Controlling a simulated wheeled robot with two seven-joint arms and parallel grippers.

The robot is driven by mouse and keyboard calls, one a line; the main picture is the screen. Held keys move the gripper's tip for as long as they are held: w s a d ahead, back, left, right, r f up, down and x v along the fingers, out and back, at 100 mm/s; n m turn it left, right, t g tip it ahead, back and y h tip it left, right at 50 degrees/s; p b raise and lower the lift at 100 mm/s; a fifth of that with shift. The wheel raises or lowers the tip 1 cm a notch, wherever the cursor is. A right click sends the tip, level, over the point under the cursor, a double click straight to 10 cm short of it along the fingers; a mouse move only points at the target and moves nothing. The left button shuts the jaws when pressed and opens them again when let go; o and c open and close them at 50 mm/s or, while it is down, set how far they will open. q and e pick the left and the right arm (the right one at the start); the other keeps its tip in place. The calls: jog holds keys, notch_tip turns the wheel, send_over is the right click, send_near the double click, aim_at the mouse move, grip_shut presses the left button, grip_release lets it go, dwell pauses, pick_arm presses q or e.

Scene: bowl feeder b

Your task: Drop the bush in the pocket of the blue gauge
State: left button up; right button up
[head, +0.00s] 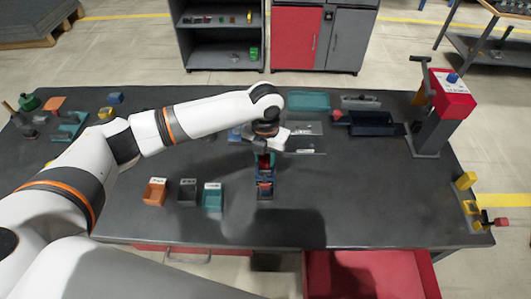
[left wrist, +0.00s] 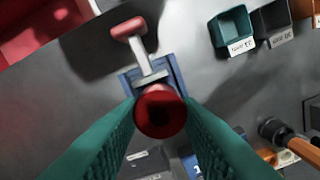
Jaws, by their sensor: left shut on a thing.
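My left gripper (head: 265,157) comes down over the table, and its teal fingers show in the left wrist view (left wrist: 161,112). They are shut on a dark red round piece, the bush (left wrist: 160,106), seen end-on. The blue gauge (head: 265,191) stands on the table just below the gripper. In the left wrist view its blue frame (left wrist: 127,84) shows behind the bush, with a grey lever and red handle (left wrist: 128,29). The bush hides the gauge's pocket, so I cannot tell whether it is above it or partly in it. My right gripper is not in view.
Orange (head: 155,192), dark grey (head: 187,192) and teal (head: 212,196) bins stand left of the gauge. A teal tray (head: 308,101) and a dark blue bin (head: 372,124) lie behind. A red press (head: 447,100) stands at right. The table between gauge and press is clear.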

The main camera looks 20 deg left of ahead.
pick_arm(q)
jog(key=o, duration=1.1)
jog(key=shift+c, duration=0.2)
jog(key=shift+r, duration=0.1)
notch_tip(320, 180, up, 12)
jog(key=b, duration=0.2)
jog(key=shift+b, duration=0.4)
